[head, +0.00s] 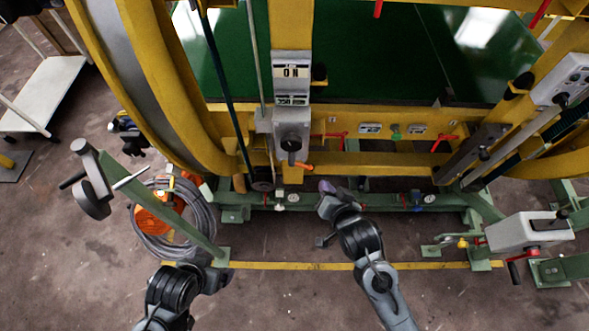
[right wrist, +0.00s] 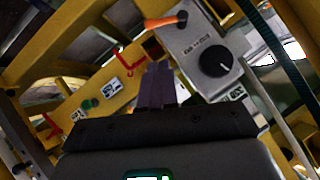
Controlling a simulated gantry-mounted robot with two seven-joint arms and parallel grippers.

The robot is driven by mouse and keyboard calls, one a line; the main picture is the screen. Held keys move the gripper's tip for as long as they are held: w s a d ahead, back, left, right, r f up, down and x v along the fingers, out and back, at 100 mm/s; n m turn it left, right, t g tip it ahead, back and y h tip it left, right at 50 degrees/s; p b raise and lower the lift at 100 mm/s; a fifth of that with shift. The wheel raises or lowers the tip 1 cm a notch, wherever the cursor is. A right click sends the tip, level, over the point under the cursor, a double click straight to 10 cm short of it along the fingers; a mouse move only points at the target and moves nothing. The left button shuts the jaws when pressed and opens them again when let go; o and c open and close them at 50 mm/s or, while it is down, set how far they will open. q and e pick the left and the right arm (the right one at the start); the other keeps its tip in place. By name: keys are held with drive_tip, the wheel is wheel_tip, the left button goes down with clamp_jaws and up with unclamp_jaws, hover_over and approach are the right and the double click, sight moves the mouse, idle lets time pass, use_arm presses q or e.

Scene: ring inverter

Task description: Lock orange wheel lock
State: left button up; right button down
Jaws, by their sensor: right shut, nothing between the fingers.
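The orange wheel lock handle (head: 303,167) sticks out to the right below a grey control box on the yellow frame's post. In the right wrist view the orange handle (right wrist: 166,20) lies near the top, beside a grey box with a black knob. My right gripper (head: 327,188) is just below and right of the handle, apart from it. Its purple-grey fingers (right wrist: 157,85) are together and empty, pointing towards the frame. My left arm shows at the lower left, but its fingertips cannot be made out.
The grey box with a knob (head: 292,128) sits above the handle. Red handles (head: 444,143) line the yellow beam to the right. A green post (head: 165,205) and a coiled hose (head: 150,235) stand at the left. The floor in front is mostly clear.

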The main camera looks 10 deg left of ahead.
drive_tip(key=shift+w+d+r, duration=0.2)
drive_tip(key=shift+w+r, duration=0.35)
drive_tip(key=shift+r, duration=0.1)
drive_tip(key=shift+f, duration=0.1)
drive_tip(key=s+a+f+b+x, duration=0.1)
drive_tip(key=b+x, duration=0.1)
drive_tip(key=x, duration=1)
drive_tip(key=shift+f, duration=0.6)
